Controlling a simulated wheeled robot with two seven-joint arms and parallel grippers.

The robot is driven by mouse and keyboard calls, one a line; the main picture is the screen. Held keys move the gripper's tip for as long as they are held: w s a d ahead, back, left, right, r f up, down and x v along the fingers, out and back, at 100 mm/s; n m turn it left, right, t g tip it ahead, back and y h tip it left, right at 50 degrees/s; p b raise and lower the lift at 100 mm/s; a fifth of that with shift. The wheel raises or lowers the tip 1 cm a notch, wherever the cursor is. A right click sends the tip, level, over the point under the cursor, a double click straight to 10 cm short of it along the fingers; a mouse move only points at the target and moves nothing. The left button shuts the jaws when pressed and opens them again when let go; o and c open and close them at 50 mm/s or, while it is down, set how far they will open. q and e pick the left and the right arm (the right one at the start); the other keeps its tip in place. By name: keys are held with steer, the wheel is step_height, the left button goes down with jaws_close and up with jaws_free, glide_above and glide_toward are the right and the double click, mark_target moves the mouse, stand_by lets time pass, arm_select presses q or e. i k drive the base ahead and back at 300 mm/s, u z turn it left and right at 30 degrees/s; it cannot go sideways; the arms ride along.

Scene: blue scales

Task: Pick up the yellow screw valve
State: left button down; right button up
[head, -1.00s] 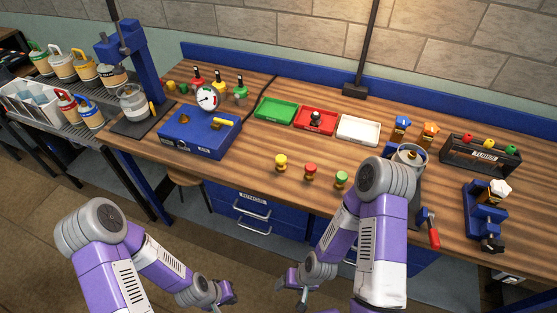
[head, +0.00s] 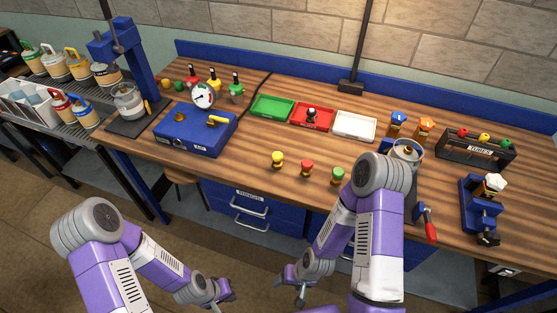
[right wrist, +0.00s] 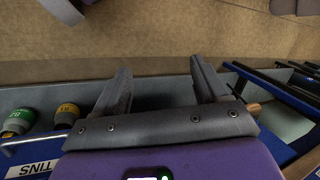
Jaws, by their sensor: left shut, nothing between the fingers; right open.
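A small yellow screw valve (head: 277,159) stands on the front part of the wooden workbench in the head view. A red valve (head: 307,167) and a green valve (head: 338,175) stand in a row to its right. My left gripper (head: 228,293) is low in front of the bench, shut and empty. My right gripper (head: 290,282) is also low, in front of the bench edge and apart from the valves. In the right wrist view its two fingers (right wrist: 162,88) are spread with nothing between them.
A blue box with a gauge (head: 195,135) stands left of the valves. Green (head: 272,106), red (head: 325,122) and white (head: 372,127) trays lie behind them. A blue vise (head: 480,208) stands at the right. Bare wood surrounds the front valves.

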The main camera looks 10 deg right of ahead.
mark_target(277, 157)
steer(key=z, duration=3.75)
steer(key=k, duration=1.25)
steer(key=u, duration=1.65)
steer(key=i, duration=0.85)
